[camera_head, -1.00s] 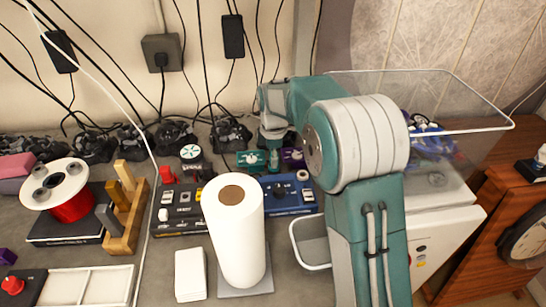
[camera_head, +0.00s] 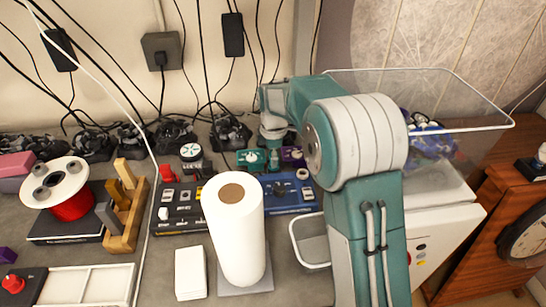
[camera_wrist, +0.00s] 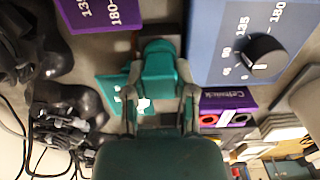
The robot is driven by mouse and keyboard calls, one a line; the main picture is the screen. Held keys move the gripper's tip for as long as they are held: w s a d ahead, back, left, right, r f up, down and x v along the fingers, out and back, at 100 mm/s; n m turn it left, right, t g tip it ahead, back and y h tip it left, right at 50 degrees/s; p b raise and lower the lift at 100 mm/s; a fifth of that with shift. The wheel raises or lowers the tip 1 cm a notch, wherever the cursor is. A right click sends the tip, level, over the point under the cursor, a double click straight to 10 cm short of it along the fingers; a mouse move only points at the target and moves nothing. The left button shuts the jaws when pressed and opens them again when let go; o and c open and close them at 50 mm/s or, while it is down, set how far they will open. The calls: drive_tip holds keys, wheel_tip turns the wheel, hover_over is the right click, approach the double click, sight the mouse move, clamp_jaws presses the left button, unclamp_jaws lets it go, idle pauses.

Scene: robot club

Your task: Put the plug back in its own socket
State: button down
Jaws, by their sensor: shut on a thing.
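In the wrist view my gripper (camera_wrist: 160,92) is shut on a teal piece (camera_wrist: 158,66), which looks like the plug. A teal box (camera_wrist: 112,92) with a white mark lies below and beside it. I cannot tell whether the held piece touches this box; its lower end and any socket opening are hidden. In the head view the teal box (camera_head: 249,159) stands behind the blue unit, and the teal piece (camera_head: 274,160) shows just right of it, under my wrist. My fingertips are too small to make out there.
A purple box (camera_head: 292,155) stands close on the right, behind the blue dial unit (camera_head: 288,193). In the wrist view a purple box (camera_wrist: 222,112) shows red and black round ports. A white roll (camera_head: 233,235) stands in front. Black robot figures (camera_head: 230,133) and hanging cables line the wall.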

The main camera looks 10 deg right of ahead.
drive_tip(key=shift+f, duration=0.1)
idle(0.3)
drive_tip(key=shift+c, duration=1.8)
unclamp_jaws()
